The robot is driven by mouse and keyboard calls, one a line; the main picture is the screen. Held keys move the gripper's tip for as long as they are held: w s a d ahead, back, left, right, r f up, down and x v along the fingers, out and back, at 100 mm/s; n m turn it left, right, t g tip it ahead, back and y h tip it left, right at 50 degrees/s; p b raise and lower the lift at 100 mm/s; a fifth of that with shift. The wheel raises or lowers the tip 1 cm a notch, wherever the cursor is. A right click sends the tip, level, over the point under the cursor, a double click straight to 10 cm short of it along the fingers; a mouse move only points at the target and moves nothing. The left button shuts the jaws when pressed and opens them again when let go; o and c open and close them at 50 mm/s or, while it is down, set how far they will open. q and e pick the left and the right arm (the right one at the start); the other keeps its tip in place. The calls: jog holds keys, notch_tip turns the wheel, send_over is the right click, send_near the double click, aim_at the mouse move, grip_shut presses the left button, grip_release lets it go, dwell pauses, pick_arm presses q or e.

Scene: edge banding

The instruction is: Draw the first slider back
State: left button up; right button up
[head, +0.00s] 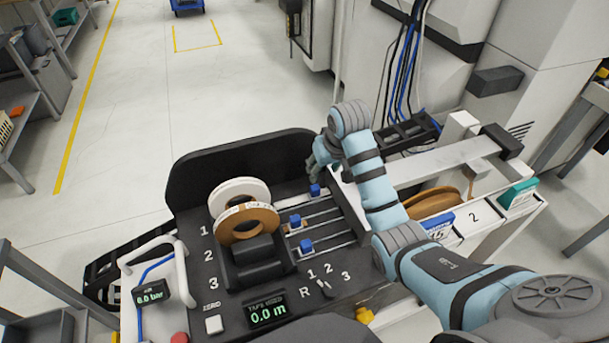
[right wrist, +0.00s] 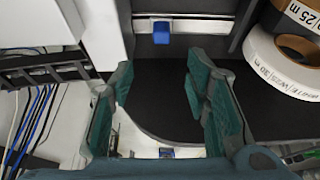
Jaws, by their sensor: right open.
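The first slider's blue knob (head: 315,190) sits on the rail farthest back, beside row 1 of the black panel. It also shows in the right wrist view as a blue block (right wrist: 162,32) on a pale metal rail. My right gripper (head: 318,165) is just beyond this knob in the head view, with a gap I cannot judge exactly. In the right wrist view its green fingers (right wrist: 162,88) are spread apart with nothing between them. The second blue knob (head: 295,221) and third blue knob (head: 306,247) sit on the nearer rails. My left gripper is out of view.
A white tape roll (head: 240,190) and a brown tape roll (head: 248,222) stand left of the rails. A selector (head: 324,289) and a "0.0 m" display (head: 267,312) are at the front. A black curved guard (head: 215,160) rises behind the panel.

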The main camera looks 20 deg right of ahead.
jog(key=b, duration=0.2)
send_over(315, 187)
jog(key=s, duration=0.3)
notch_tip(315, 187, down, 6)
jog(key=b+x, duration=0.2)
jog(key=x, duration=0.5)
jog(key=shift+w, duration=0.3)
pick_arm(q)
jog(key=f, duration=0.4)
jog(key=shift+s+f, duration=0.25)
pick_arm(e)
jog(key=shift+s, duration=0.1)
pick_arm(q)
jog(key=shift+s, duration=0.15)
pick_arm(e)
grip_shut()
